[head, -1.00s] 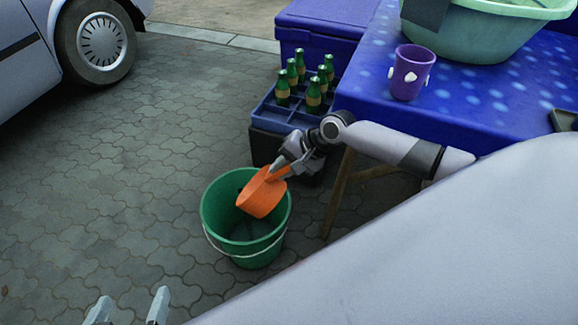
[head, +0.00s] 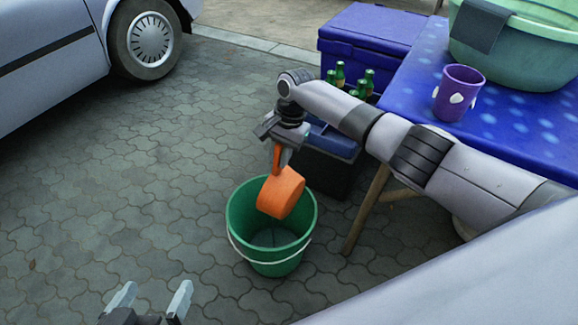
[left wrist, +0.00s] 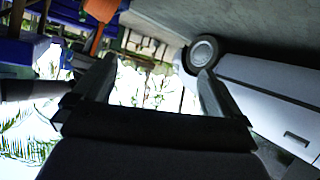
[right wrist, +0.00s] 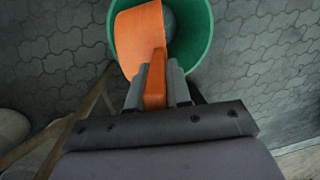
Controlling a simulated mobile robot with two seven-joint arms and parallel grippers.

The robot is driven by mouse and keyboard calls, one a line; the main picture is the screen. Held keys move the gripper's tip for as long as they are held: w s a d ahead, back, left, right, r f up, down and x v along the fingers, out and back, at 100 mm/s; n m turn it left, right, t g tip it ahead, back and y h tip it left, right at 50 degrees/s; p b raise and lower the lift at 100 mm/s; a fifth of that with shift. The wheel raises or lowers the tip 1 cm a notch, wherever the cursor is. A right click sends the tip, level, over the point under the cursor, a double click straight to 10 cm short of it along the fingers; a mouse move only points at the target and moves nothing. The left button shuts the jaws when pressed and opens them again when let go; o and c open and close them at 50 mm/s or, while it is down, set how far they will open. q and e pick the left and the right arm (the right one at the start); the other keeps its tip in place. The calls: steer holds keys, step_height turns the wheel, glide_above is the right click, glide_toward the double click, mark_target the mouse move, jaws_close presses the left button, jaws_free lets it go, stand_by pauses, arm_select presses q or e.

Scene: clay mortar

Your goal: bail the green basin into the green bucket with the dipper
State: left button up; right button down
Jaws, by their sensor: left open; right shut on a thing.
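The orange dipper (head: 281,193) is tilted over the mouth of the green bucket (head: 236,222), which stands on the paving. My right gripper (head: 280,146) is shut on the dipper's handle. In the right wrist view the dipper (right wrist: 139,38) covers part of the bucket (right wrist: 203,35), and the handle sits between the fingers (right wrist: 155,85). The green basin (head: 510,50) stands on the blue table at the top right; its inside is mostly out of view. My left gripper (head: 150,300) is open and empty at the bottom left, well away from the bucket. Its fingers also show in the left wrist view (left wrist: 153,85).
A purple cup (head: 457,93) stands on the blue table (head: 520,130) near its edge. A cloth (head: 481,26) hangs over the basin's rim. A crate with green bottles (head: 332,138) and a blue box (head: 370,40) stand beside the table. A parked car (head: 60,60) is at the left.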

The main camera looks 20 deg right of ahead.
steer(key=shift+w+a+f+b, duration=0.15)
steer(key=shift+w+a+b, duration=0.15)
steer(key=shift+b, duration=0.3)
steer(key=shift+w+a+g+b, duration=0.1)
steer(key=shift+w+g+b, duration=0.25)
steer(key=shift+b, duration=0.65)
arm_select(q)
steer(key=shift+w+d+f+t+h+b, duration=0.2)
steer(key=shift+d+f+h+b, duration=0.1)
steer(key=shift+d+h+b, duration=0.25)
steer(key=shift+w+d+f+t+h+b, duration=0.1)
steer(key=shift+w+d+f+h+b, duration=0.2)
steer(key=shift+d+b, duration=0.3)
arm_select(e)
steer(key=shift+w+a+r+h, duration=0.2)
steer(key=shift+a+r+h, duration=0.1)
steer(key=shift+r+h, duration=0.15)
arm_select(q)
steer(key=shift+s, duration=0.1)
arm_select(e)
steer(key=shift+r, duration=0.1)
